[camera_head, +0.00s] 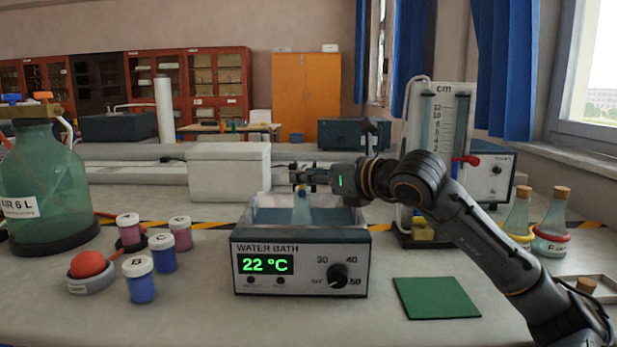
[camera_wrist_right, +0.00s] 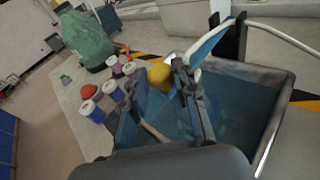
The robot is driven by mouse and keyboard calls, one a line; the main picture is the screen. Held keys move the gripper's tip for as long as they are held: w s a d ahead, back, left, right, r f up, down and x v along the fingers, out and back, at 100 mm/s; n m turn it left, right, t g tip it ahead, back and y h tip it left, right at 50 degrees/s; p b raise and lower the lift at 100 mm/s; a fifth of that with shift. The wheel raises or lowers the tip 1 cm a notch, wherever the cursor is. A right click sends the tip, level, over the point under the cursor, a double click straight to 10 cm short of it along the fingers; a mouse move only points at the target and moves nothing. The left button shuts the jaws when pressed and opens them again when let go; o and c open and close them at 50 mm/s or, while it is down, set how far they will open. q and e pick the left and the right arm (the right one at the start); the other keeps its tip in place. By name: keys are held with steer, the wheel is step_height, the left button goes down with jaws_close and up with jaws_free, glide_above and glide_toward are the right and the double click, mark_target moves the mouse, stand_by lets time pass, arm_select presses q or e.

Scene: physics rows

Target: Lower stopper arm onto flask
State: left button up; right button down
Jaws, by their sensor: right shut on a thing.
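The flask (camera_head: 301,211) stands in the water bath (camera_head: 301,262), and its glass neck shows just below my right gripper (camera_head: 298,177). The gripper is over the bath, with the arm coming in from the right. In the right wrist view my right gripper (camera_wrist_right: 163,92) is shut on part of the stopper arm (camera_wrist_right: 207,42), a pale blue bar with a white hose along it. A yellow piece (camera_wrist_right: 160,76) shows between the fingertips. The fingers hide the contact, and I cannot tell whether the stopper touches the flask. My left gripper is not in view.
Several lidded jars (camera_head: 140,279) and a red ball in a dish (camera_head: 88,268) stand left of the bath. A large green bottle (camera_head: 42,185) is far left. A manometer (camera_head: 440,125) and two corked flasks (camera_head: 552,222) stand right. A green mat (camera_head: 436,297) lies front right.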

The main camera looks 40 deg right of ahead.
steer(key=shift+a+f, duration=0.3)
steer(key=shift+f, duration=0.4)
steer(key=c, duration=1.3)
jaws_free()
steer(key=shift+o, duration=1.2)
steer(key=shift+s+d+r, duration=0.1)
steer(key=shift+d, duration=0.05)
steer(key=shift+r, duration=0.15)
steer(key=shift+d+r, duration=0.1)
steer(key=v, duration=1.2)
